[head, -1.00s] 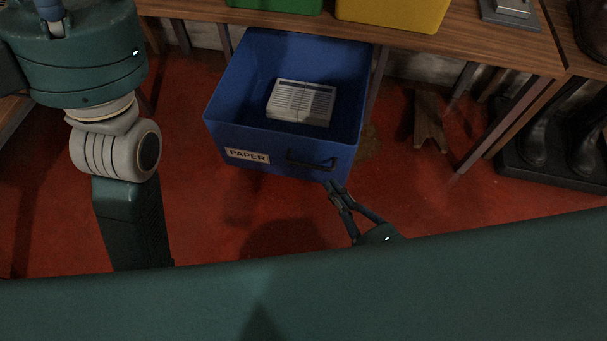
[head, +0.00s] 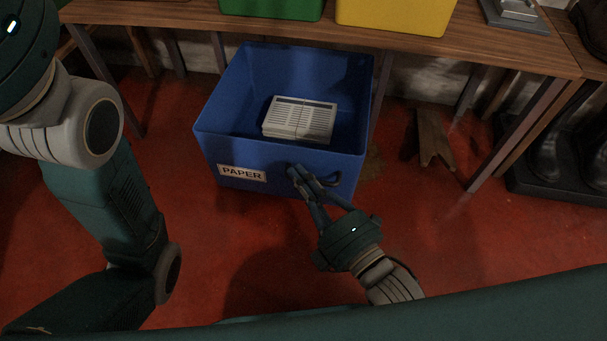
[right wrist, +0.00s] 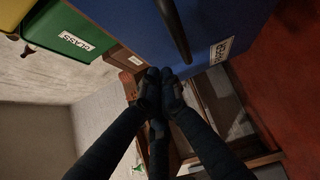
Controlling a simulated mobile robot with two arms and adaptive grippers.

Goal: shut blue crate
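The blue crate (head: 210,150) sticks out from under the wooden table, open at the top, with a stack of paper (head: 300,120) inside. Its front bears a PAPER label (head: 242,173) and a dark handle (head: 335,180), partly hidden by my right gripper. My right gripper (head: 293,171) is at the crate's front, between label and handle. In the right wrist view its fingertips (right wrist: 160,75) are together with nothing between them, beside the blue front (right wrist: 215,20) and apart from the handle (right wrist: 173,30). I cannot tell whether they touch the crate. My left gripper is out of view.
The wooden table (head: 400,40) spans the back, with a green bin (head: 270,8) and a yellow bin (head: 395,14) on it. Table legs stand on both sides of the crate. Dark boots (head: 550,160) stand on a tray at right. Red floor is clear before the crate.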

